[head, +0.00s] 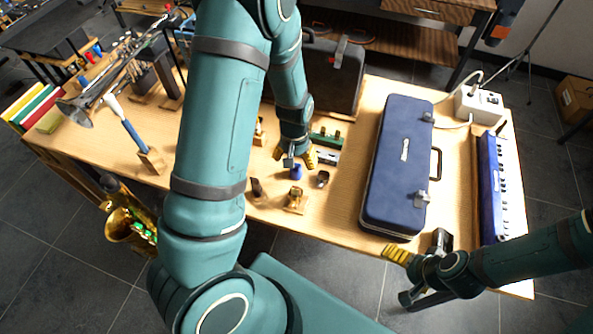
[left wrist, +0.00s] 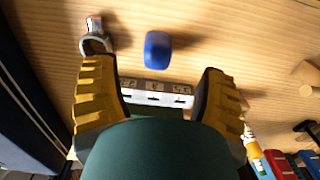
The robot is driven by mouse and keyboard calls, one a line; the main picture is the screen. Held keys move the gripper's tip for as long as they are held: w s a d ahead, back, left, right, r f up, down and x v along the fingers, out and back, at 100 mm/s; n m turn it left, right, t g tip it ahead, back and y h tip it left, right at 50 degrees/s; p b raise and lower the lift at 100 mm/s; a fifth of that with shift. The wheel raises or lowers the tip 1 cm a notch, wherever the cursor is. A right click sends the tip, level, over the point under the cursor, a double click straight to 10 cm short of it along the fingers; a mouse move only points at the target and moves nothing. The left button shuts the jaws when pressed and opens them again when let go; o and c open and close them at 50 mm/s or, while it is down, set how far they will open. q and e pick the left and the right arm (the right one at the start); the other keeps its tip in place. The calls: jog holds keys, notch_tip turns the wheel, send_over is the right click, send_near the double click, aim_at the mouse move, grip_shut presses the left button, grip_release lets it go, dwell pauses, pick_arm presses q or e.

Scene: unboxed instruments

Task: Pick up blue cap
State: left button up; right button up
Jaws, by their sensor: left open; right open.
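The blue cap (head: 296,172) stands on the wooden table, just in front of my left gripper (head: 296,157) in the head view. In the left wrist view the blue cap (left wrist: 158,47) lies just beyond the fingertips, roughly midway between them. My left gripper (left wrist: 156,72) is open and empty, its yellow-padded fingers spread wide, pointing down at the table. Whether the fingertips touch the table cannot be told. My right gripper (head: 418,270) is open at the table's front edge, away from the cap.
A small metal-ringed piece (head: 323,179) stands close to the cap. A wooden-based piece (head: 295,201) is in front. A silver bar (left wrist: 155,91) lies between my left fingers in the wrist view. A large blue case (head: 398,170) fills the table to the right.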

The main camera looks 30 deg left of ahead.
aim_at(296, 166)
pick_arm(q)
jog(key=shift+f, duration=0.55)
jog(key=f, duration=0.2)
jog(key=f+b, duration=0.1)
jog(key=f, duration=0.2)
jog(key=shift+w+d+f+b, duration=0.1)
jog(key=shift+w+b, duration=0.1)
jog(key=shift+b, duration=0.1)
jog(key=c, duration=0.9)
